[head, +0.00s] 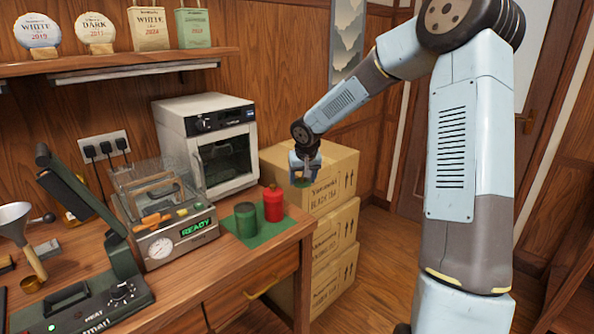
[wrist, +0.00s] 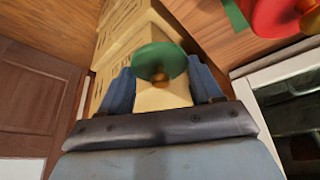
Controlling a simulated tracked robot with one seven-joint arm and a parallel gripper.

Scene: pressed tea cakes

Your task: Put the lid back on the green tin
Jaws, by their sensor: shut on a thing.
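The green tin (head: 245,222) stands upright on a green mat (head: 270,236) near the right end of the wooden counter. No lid knob shows on its top. My gripper (head: 303,178) is to the right of the tin and higher, out past the counter's edge in the head view. It is shut on the green lid (wrist: 165,58), a round disc with a brownish knob between the fingers. The lid also shows small under the gripper in the head view (head: 301,182). The green tin is not clearly visible in the wrist view.
A red tin (head: 273,205) stands close beside the green tin, on its right. A press with a READY display (head: 178,226) and a white oven (head: 207,143) stand to the left and behind. Stacked cardboard boxes (head: 325,185) stand beyond the counter, behind my gripper.

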